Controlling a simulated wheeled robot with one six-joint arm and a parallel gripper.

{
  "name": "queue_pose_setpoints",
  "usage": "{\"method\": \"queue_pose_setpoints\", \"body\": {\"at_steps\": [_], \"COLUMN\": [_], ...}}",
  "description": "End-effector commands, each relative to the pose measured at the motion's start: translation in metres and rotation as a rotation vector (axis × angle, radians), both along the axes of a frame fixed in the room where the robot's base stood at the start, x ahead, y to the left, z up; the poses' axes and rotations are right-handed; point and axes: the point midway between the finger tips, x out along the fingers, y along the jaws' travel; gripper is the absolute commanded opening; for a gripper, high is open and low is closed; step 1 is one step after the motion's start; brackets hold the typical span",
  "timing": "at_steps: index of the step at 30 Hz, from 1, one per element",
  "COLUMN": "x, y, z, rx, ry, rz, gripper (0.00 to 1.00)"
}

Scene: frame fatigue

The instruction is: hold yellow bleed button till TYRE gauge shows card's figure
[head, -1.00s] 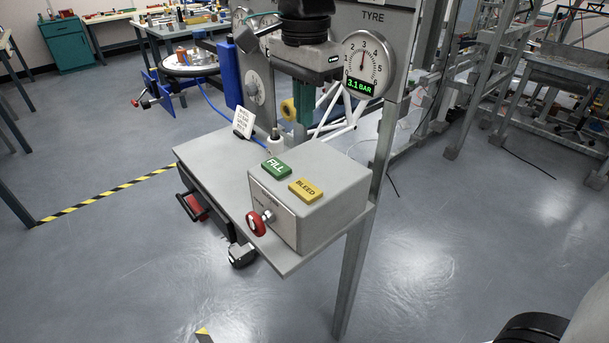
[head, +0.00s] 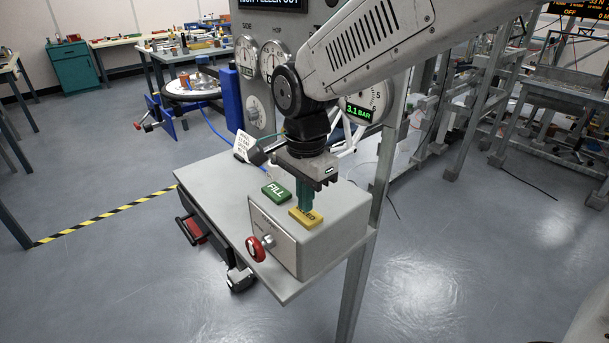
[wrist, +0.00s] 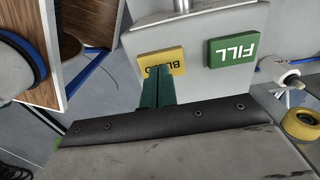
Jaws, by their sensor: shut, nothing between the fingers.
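The yellow BLEED button (head: 318,217) is on top of the grey box, and it also shows in the wrist view (wrist: 175,56). My gripper (head: 306,208) is shut and empty, its green fingers pointing down at the button. In the wrist view the fingertips (wrist: 160,70) overlap the button's lettering; I cannot tell whether they touch or press it. The TYRE gauge (head: 375,96) is partly hidden behind my arm; its green display (head: 358,112) reads 3.1 BAR. The white card (head: 242,146) stands behind the box, partly covered, its writing too small to read.
The green FILL button (head: 277,192) is left of BLEED on the same box (head: 340,220). More gauges (head: 272,60) are on the panel behind. The shelf's left part (head: 215,180) is clear.

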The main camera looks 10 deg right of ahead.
Motion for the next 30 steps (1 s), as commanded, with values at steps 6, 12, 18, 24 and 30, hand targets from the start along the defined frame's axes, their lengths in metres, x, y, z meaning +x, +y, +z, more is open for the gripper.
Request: {"method": "queue_pose_setpoints", "body": {"at_steps": [6,12,18,24,30], "x": [0.0,0.0,0.0,-0.001,-0.002], "y": [0.0,0.0,0.0,0.0,0.0], "z": [-0.011,-0.012,-0.02,-0.032,-0.034], "rx": [0.0,0.001,-0.001,-0.001,-0.004], "ry": [0.0,-0.001,0.001,0.004,0.008], "rz": [0.0,0.0,0.0,0.001,0.001], "gripper": [0.0,0.0,0.0,0.0,0.0]}}
